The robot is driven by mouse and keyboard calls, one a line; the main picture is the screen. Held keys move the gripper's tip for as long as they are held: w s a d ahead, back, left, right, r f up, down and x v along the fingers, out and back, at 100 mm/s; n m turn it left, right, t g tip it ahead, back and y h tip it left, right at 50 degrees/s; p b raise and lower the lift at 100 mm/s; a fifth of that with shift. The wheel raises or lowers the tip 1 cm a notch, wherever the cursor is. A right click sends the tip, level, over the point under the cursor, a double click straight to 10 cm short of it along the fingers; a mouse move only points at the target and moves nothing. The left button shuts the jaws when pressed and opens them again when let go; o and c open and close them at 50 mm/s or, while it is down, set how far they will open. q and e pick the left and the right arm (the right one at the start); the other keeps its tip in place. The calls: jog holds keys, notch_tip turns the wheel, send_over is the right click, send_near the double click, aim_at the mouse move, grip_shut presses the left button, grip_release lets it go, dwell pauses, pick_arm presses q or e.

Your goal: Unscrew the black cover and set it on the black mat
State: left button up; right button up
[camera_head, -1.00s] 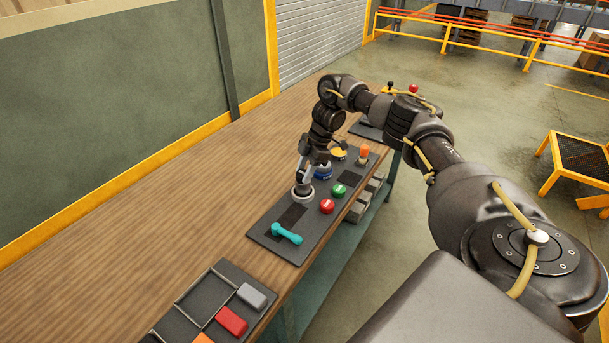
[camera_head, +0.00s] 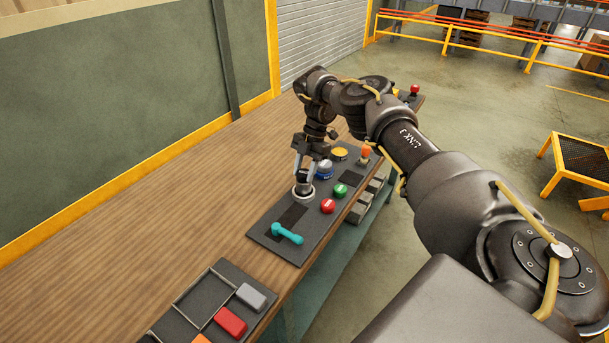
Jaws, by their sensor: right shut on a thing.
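The black cover (camera_head: 302,192) sits in a pale ring on the dark panel (camera_head: 265,233) on the wooden table. My right gripper (camera_head: 303,181) points down from above and is shut on the cover, hiding part of it. The cover looks upright and still at the ring; whether its thread is loose I cannot tell. My left gripper is out of view.
A teal handle (camera_head: 287,234) lies nearer. The table's left side is clear.

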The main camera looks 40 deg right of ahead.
jog(key=shift+s+a+f+n+g+b, duration=0.1)
jog(key=shift+s+f+n+g+b, duration=0.25)
jog(key=shift+b, duration=0.5)
jog(key=shift+r+n+p, duration=0.15)
jog(key=shift+n+p, duration=0.3)
jog(key=shift+p, duration=0.05)
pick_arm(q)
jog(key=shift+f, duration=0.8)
pick_arm(e)
jog(key=shift+n+g, duration=0.25)
jog(key=shift+n, duration=0.05)
